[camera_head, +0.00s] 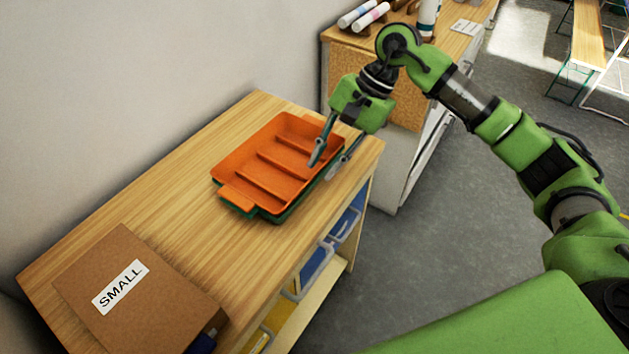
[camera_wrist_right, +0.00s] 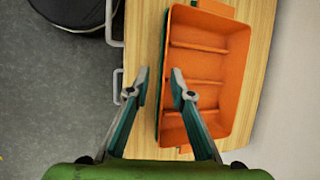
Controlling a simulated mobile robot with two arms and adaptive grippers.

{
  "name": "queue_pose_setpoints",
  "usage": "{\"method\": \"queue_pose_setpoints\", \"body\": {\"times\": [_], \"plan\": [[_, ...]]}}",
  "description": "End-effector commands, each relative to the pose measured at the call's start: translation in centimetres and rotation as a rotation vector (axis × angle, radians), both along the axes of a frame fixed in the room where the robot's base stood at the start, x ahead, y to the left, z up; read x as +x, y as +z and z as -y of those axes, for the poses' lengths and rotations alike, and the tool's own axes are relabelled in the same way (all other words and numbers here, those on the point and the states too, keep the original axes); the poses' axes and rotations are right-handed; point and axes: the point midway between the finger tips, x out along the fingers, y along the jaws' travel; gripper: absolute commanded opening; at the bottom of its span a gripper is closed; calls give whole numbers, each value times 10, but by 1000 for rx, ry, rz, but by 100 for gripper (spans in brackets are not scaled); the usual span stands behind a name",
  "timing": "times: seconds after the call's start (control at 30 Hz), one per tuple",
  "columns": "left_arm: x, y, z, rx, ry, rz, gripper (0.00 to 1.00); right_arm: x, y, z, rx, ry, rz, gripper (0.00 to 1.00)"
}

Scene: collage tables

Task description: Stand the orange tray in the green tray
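The orange tray (camera_head: 262,158) has several ridges across it and an end tab. It lies flat on top of or nested in the green tray (camera_head: 278,215), whose dark green edge shows along the near and right sides. In the right wrist view the orange tray (camera_wrist_right: 215,68) fills the middle right, with a green sliver (camera_wrist_right: 164,52) beside its left edge. My right gripper (camera_head: 325,166) is open at the tray's right long side, one finger over the tray and the other outside it. In the right wrist view the fingers (camera_wrist_right: 159,86) are apart, with nothing held. My left gripper is out of view.
The trays lie on a wooden table (camera_head: 180,195) against a wall. A brown box marked SMALL (camera_head: 135,290) lies at the table's near left. A second cabinet (camera_head: 372,85) with bottles stands beyond. Table surface between box and trays is clear.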

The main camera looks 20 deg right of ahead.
Motion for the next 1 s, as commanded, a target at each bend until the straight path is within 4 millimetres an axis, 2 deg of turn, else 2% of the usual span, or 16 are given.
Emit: {"method": "queue_pose_setpoints", "body": {"times": [0.03, 0.2, 0.33, 0.5, 1.0], "plan": [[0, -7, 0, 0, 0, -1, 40, 2, 8, 6, 1, -3, 5, 21], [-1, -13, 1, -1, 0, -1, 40, 2, 35, 20, 0, -3, 3, 21], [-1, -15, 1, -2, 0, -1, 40, 1, 47, 26, 1, -1, 0, 21], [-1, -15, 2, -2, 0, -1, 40, 1, 53, 28, 1, -1, 0, 21], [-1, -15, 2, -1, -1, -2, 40, 1, 52, 28, 1, -1, 0, 21]]}}
